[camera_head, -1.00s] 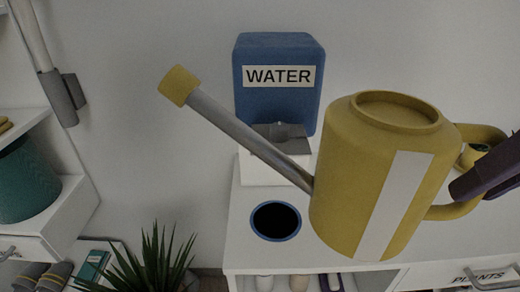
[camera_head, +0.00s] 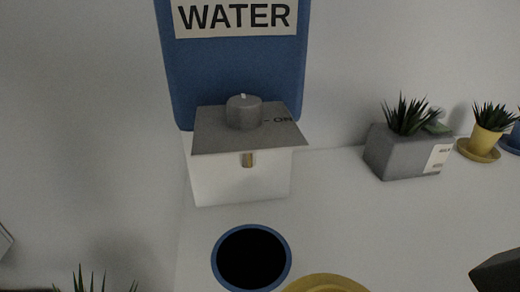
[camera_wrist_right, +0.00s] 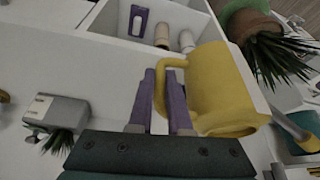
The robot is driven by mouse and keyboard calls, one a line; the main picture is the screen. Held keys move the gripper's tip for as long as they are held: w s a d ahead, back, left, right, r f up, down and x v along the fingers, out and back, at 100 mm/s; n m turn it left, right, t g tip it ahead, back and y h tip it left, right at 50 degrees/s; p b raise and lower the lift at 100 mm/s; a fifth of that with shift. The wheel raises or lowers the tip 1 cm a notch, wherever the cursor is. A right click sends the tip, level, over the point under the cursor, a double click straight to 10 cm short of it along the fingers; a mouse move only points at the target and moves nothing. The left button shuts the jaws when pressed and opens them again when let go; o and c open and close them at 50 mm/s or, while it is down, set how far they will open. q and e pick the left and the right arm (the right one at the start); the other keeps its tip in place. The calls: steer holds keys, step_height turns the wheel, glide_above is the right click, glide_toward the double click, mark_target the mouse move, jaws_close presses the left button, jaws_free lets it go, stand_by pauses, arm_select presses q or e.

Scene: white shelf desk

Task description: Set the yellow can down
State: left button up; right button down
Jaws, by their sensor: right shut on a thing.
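The yellow can (camera_wrist_right: 222,85) is a watering can, seen large in the right wrist view. In the head view only a yellow curve of its top (camera_head: 325,285) shows at the bottom edge. My right gripper (camera_wrist_right: 162,80) has purple fingers shut on the can's looped handle, with the body just to the right of them. A dark part at the lower right of the head view may be my right arm. Whether the can's base touches the white desk (camera_head: 340,215) is hidden. My left gripper is not in view.
A grey planter (camera_head: 405,155) and a yellow pot (camera_head: 485,142) stand at the back right. Desk space between is clear.

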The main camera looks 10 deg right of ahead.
steer(key=w+a+f+b, duration=0.1)
steer(key=w, duration=0.4)
steer(key=w+a+f+b, duration=0.1)
steer(key=w+a, duration=0.1)
steer(key=w, duration=0.3)
steer(key=w+a+f+b, duration=0.1)
steer(key=w, duration=0.4)
steer(key=shift+w+a+f, duration=0.15)
steer(key=shift+f, duration=0.15)
steer(key=c, duration=0.8)
jaws_free()
steer(key=shift+c, duration=0.2)
